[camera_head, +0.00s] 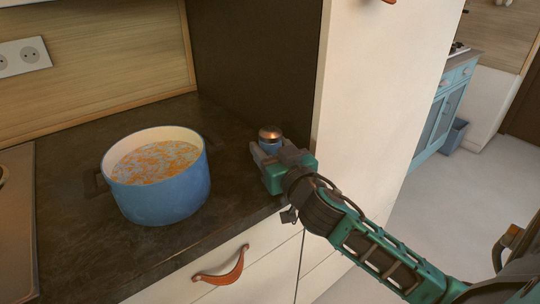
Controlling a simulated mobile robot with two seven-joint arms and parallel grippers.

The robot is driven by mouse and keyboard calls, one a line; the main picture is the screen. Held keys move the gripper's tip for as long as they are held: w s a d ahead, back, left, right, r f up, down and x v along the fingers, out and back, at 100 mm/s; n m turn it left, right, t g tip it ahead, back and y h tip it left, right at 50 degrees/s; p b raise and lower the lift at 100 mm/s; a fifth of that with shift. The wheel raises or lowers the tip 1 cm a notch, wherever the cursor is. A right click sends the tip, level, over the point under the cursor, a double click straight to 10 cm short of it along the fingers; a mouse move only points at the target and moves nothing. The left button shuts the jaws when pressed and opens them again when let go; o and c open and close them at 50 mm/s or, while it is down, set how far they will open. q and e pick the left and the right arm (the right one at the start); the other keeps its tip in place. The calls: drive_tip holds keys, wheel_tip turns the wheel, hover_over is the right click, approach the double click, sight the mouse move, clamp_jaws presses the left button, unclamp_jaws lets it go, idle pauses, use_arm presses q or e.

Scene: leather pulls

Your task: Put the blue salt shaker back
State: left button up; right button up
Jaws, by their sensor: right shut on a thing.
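The blue salt shaker (270,139) stands upright with a copper-coloured top at the right end of the dark counter, close to the dark side panel. My right gripper (266,155) is shut on it, and the fingers hide its lower part. I cannot tell whether its base touches the counter. My left gripper is not in view.
A blue pot (165,198) of soup with orange pieces stands on the dark counter (90,250) to the left of the shaker. A tall white cabinet (380,90) rises at the right. A drawer with a leather pull (222,272) is below the counter edge.

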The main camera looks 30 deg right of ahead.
drive_tip(key=shift+r, duration=0.15)
drive_tip(key=shift+f, duration=0.25)
drive_tip(key=o, duration=1.1)
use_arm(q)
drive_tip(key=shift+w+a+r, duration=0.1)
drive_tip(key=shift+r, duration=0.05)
use_arm(e)
drive_tip(key=shift+o, duration=0.2)
drive_tip(key=shift+r, duration=0.1)
drive_tip(key=shift+r, duration=0.2)
use_arm(q)
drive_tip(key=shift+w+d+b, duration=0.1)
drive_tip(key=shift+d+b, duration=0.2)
drive_tip(key=shift+b, duration=0.2)
use_arm(e)
drive_tip(key=s+a, duration=0.1)
drive_tip(key=s, duration=1.1)
drive_tip(key=shift+a, duration=0.4)
